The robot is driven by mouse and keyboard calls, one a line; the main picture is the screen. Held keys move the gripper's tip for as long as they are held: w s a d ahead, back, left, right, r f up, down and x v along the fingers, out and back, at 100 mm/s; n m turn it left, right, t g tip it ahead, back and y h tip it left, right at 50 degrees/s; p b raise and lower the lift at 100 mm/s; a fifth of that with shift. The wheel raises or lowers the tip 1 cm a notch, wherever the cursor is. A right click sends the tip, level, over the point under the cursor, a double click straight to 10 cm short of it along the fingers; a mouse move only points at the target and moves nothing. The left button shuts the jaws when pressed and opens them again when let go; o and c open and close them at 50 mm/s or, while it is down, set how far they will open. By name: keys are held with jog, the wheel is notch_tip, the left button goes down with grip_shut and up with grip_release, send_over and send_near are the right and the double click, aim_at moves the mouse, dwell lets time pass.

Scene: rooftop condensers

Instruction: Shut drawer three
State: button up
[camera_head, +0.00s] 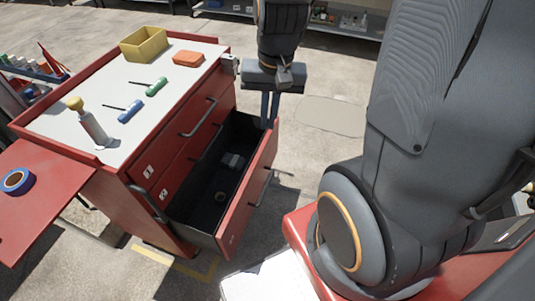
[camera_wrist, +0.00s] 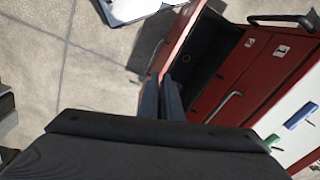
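A red tool cabinet (camera_head: 120,190) stands at left in the head view. Its upper two drawers, labelled 1 and 2, are closed. The drawer below them, drawer three (camera_head: 237,205), is pulled far out, with a dark inside and a grey bar handle (camera_head: 263,188). A small light block and a round item lie in it. My gripper (camera_head: 269,122) points down at the far end of the drawer's front panel. In the wrist view its fingers (camera_wrist: 163,86) are close together beside the panel's top edge (camera_wrist: 176,45). Whether they touch it I cannot tell.
The cabinet top holds a yellow bin (camera_head: 144,44), an orange block (camera_head: 188,58), green and blue screwdrivers and a yellow-knobbed tool (camera_head: 90,124). A red side shelf (camera_head: 50,205) bears blue tape (camera_head: 17,181). Open concrete floor lies beyond the drawer.

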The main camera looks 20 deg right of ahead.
jog(key=w+d+f+m+b, duration=0.2)
jog(key=f+m+b, duration=0.1)
jog(key=f+m, duration=0.1)
jog(key=w+d+f+m+y+b, duration=0.1)
jog(key=w+d+f+m+b, duration=0.1)
jog(key=d+f+m+b, duration=0.1)
jog(key=w+d+f+m+b, duration=0.2)
jog(key=w+f+m+b, duration=0.1)
jog(key=f+m, duration=0.1)
jog(key=shift+w+d+f+m+t+y, duration=0.1)
jog(key=shift+d+f+m+t+y, duration=0.1)
jog(key=shift+f, duration=0.2)
jog(key=shift+d+f+m+t+y, duration=0.1)
jog(key=shift+d+f, duration=0.05)
jog(key=shift+f, duration=0.2)
grip_shut()
jog(key=w+d+f+m+t+y+b, duration=0.1)
jog(key=w+d+f+m+b, duration=0.2)
jog(key=d+f+m+b, duration=0.15)
jog(key=w+d+f+m+t+b, duration=0.1)
jog(key=w+d+f+m+b, duration=0.1)
jog(key=d+f+m+b, duration=0.3)
jog(key=w+a+f+b, duration=0.2)
jog(key=w+a+f, duration=0.3)
jog(key=f, duration=0.4)
jog(key=shift+w+a+m, duration=0.25)
jog(key=shift+a+m, duration=0.1)
jog(key=shift+a, duration=0.25)
